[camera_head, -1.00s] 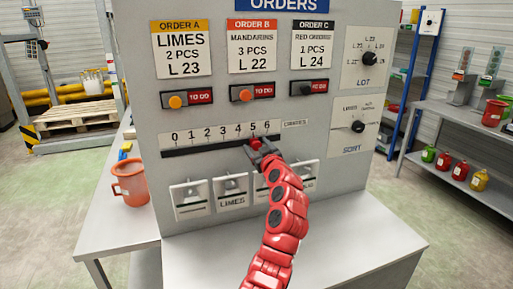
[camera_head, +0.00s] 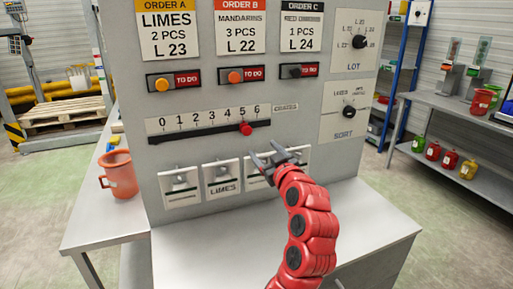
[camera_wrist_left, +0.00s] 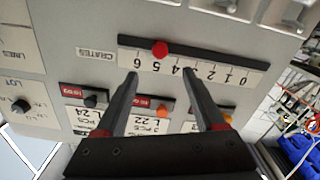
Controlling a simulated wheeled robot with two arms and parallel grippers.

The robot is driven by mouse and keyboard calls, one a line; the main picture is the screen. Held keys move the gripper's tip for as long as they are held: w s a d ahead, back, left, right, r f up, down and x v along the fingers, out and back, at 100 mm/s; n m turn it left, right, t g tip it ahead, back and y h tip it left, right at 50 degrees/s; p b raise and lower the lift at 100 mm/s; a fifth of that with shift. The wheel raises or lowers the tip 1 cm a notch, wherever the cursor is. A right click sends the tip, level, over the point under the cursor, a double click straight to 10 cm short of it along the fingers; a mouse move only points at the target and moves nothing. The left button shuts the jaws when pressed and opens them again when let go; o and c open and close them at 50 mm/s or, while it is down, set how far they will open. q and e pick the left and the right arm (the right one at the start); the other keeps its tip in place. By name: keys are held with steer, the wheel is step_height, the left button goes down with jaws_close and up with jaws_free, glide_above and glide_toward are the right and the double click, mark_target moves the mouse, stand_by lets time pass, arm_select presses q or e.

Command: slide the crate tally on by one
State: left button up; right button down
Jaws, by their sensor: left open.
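The crate tally (camera_head: 207,137) is a dark slot under a number strip running 0 to 6, labelled CRATES, on the grey panel. Its red knob (camera_head: 246,128) sits at about the 5. In the left wrist view, where the panel appears upside down, the knob (camera_wrist_left: 160,48) is also near the 5. My left gripper (camera_head: 267,153) is open and empty, below and slightly right of the knob and apart from it. Its two dark fingers (camera_wrist_left: 160,74) are spread wide in the left wrist view. My right gripper is not in view.
Below the tally is a row of white plates with metal fittings (camera_head: 222,180), partly hidden by my gripper. Above are order cards with buttons (camera_head: 235,76). LOT (camera_head: 359,41) and SORT (camera_head: 348,112) dials are at right. An orange jug (camera_head: 121,174) stands at left.

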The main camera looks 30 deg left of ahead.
arm_select(q)
steer(key=v, duration=0.2)
steer(key=shift+s+d, duration=0.2)
stand_by(0.3)
